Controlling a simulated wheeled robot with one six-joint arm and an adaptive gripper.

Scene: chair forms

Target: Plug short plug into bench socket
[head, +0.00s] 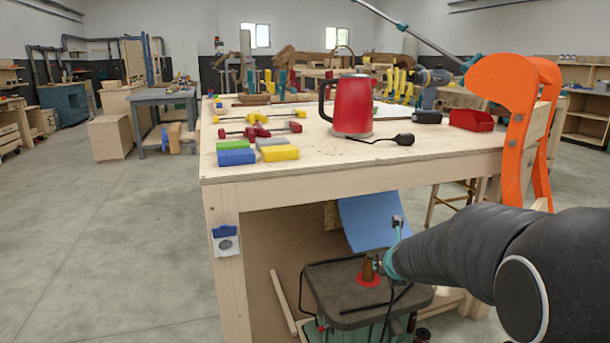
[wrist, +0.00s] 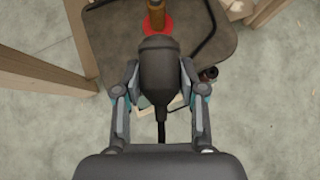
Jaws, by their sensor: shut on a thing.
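My gripper (wrist: 160,85) is shut on a black plug (wrist: 158,68), with one finger on each side of its body. A black cable runs from the plug back toward the wrist. In the head view my gripper (head: 382,264) is low at the right, over a dark machine top and below the bench top, and the held plug is hard to make out there. The bench socket (head: 226,244) is a pale box with a round face and a blue lid, on the front left bench leg. It is well left of my gripper and apart from it. The socket is not seen in the wrist view.
The machine top (head: 330,283) has a brown spindle (head: 368,268) on a red disc, close to my gripper. The wooden bench (head: 330,172) carries a red kettle (head: 353,105) and another black plug (head: 404,139). An orange chair form (head: 503,100) stands right.

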